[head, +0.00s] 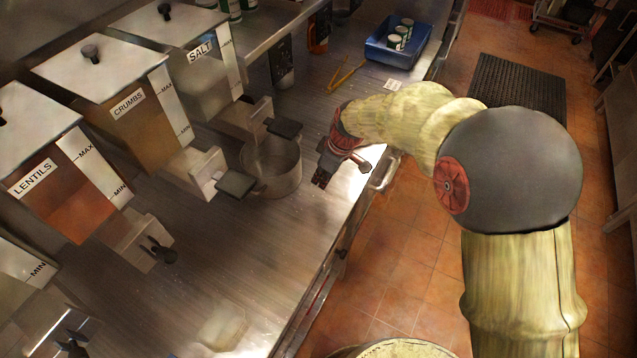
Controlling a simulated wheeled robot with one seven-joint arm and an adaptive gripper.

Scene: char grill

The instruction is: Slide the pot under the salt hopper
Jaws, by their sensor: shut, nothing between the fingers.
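The pot (272,172) is a round grey metal pot standing upright on the steel counter. It sits in front of the hoppers, between the salt and crumbs outlets, close to the salt side. The salt hopper (195,78) is a lidded bin labelled SALT, at the upper left, with a spout and a dark paddle (284,128) that reaches over the pot's back rim. My gripper (322,180) is shut and empty, pointing down just right of the pot. A narrow gap shows between them, though contact low down is hard to tell.
The crumbs hopper (122,95) and lentils hopper (58,178) stand nearer, with a paddle (237,185) at the pot's left. A blue tray (385,52) with cans and yellow tongs (345,76) lie beyond. The counter (240,260) in front is mostly clear.

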